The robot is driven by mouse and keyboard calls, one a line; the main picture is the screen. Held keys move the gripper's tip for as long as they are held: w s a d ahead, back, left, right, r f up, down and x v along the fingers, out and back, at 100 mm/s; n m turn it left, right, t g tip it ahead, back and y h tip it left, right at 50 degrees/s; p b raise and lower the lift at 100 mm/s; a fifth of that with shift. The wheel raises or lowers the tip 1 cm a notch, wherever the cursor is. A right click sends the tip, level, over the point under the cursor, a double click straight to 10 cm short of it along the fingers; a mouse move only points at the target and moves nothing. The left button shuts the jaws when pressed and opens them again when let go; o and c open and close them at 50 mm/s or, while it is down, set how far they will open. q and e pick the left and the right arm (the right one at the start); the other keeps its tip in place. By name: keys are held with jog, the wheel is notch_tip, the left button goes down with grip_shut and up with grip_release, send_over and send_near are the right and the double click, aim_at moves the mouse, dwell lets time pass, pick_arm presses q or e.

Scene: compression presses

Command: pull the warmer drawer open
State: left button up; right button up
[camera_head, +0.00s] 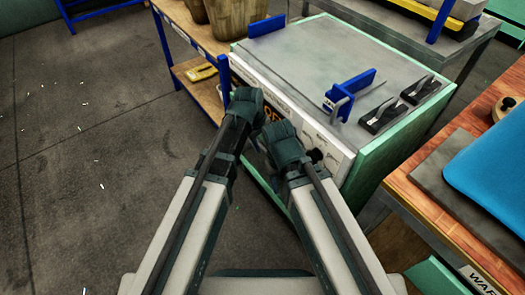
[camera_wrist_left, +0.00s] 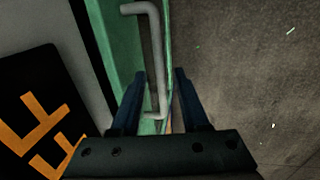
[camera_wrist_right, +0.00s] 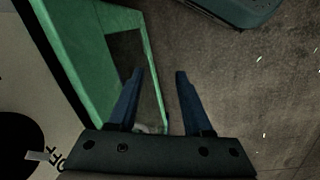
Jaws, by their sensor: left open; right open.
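The warmer is a white-fronted, grey-topped machine (camera_head: 320,60) with green edges. In the left wrist view a grey bar handle (camera_wrist_left: 156,45) stands out from a green front (camera_wrist_left: 118,45), beside a black panel with orange letters. My left gripper (camera_wrist_left: 160,75) is open, with its blue fingers on either side of the handle near one end; contact is not clear. My right gripper (camera_wrist_right: 158,73) is open and empty, near a green edge (camera_wrist_right: 95,70) with a dark area beside it. In the head view my forearms and wrists hide the handle. I cannot tell how far the drawer stands out.
A wooden shelf unit (camera_head: 205,100) with blue posts stands left of the machine. A wooden bench (camera_head: 450,160) with a blue pad (camera_head: 490,160) is close on the right. Black clips and a blue bracket (camera_head: 345,90) are on the machine top.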

pick_arm(q)
jog(key=shift+d+f, duration=0.1)
jog(key=shift+f, duration=0.3)
grip_shut()
dwell(1.2)
